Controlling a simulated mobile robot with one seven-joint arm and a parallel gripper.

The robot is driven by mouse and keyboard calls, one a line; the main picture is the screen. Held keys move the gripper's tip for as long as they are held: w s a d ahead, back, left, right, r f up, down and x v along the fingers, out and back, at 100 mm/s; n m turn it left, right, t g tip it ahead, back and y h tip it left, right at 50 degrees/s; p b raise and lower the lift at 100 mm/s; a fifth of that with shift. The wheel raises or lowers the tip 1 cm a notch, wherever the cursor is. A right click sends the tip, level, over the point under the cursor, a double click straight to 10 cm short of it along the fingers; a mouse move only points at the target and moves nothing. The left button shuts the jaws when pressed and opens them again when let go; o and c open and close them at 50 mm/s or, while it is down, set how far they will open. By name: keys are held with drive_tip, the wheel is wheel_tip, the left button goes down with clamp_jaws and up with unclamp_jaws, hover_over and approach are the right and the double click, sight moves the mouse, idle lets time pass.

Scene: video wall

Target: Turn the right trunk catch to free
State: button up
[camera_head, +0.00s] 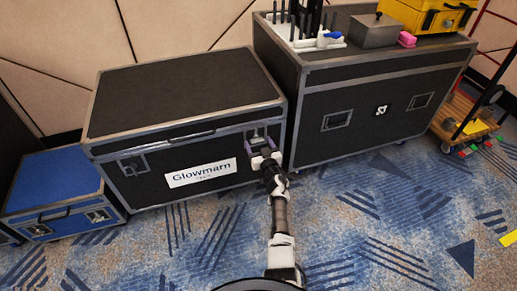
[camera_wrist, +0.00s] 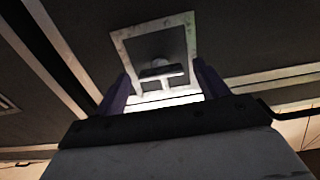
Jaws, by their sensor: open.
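A black trunk (camera_head: 170,95) with metal edges and a white "Glowmarn" label (camera_head: 200,172) stands against the wall, its lid down. Its right catch (camera_head: 258,138) is on the front face near the right corner. In the wrist view the catch (camera_wrist: 158,68) is a pale knob in a recessed metal-framed plate. My gripper (camera_head: 262,153) is open in front of this catch. In the wrist view its purple fingers (camera_wrist: 160,90) stand on either side of the knob's lower part. I cannot tell whether they touch it. The left catch (camera_head: 132,166) is on the same front face.
A blue case (camera_head: 55,185) stands at the left. A larger black case (camera_head: 375,100) stands close at the right, with a grey box (camera_head: 374,30) and a yellow case (camera_head: 428,14) on top. A wooden trolley (camera_head: 465,118) is at far right.

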drive_tip(key=shift+w+a, duration=0.15)
drive_tip(key=shift+w, duration=0.2)
drive_tip(key=c, duration=1)
